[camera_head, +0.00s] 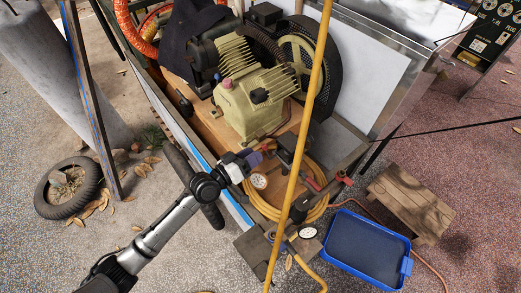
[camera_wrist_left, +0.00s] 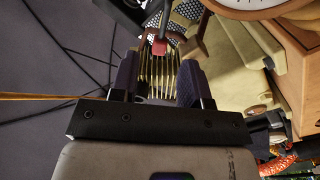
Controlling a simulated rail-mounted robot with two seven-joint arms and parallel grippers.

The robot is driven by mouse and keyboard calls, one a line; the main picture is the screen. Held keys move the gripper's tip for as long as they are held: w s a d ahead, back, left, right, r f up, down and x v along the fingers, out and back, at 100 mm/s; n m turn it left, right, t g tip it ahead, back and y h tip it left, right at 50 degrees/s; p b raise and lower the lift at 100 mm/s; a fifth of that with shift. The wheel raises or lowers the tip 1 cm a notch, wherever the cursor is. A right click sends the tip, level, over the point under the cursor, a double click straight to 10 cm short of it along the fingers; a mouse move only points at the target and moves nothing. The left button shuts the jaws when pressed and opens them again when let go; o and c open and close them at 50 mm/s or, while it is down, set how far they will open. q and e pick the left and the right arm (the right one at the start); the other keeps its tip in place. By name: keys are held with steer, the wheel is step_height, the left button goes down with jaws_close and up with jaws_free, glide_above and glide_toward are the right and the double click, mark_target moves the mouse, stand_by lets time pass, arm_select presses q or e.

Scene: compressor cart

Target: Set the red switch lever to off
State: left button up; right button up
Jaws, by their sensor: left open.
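My left gripper (camera_head: 257,155) reaches in from the left over the cart's near side, by the dark switch box (camera_head: 290,148). Its dark purple fingers are open, with a gap between their tips (camera_wrist_left: 157,70). In the left wrist view a small red lever tip (camera_wrist_left: 159,47) on a grey stem shows just beyond the fingertips, roughly in line with the gap. No contact with it can be made out. In the head view a small red piece (camera_head: 269,144) shows close to the fingertips; I cannot tell if it is the same lever. My right gripper is not in view.
The compressor (camera_head: 247,105) stands on the cart behind the gripper. A yellow pole (camera_head: 302,120) crosses in front of the cart. A coiled yellow hose (camera_head: 262,207) and gauges (camera_head: 259,181) lie close by. A blue tray (camera_head: 366,249) and a wooden stool (camera_head: 411,204) are at right.

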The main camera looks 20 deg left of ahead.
mark_target(263, 149)
arm_select(q)
steer(key=shift+x, duration=1.8)
steer(key=shift+c, duration=0.2)
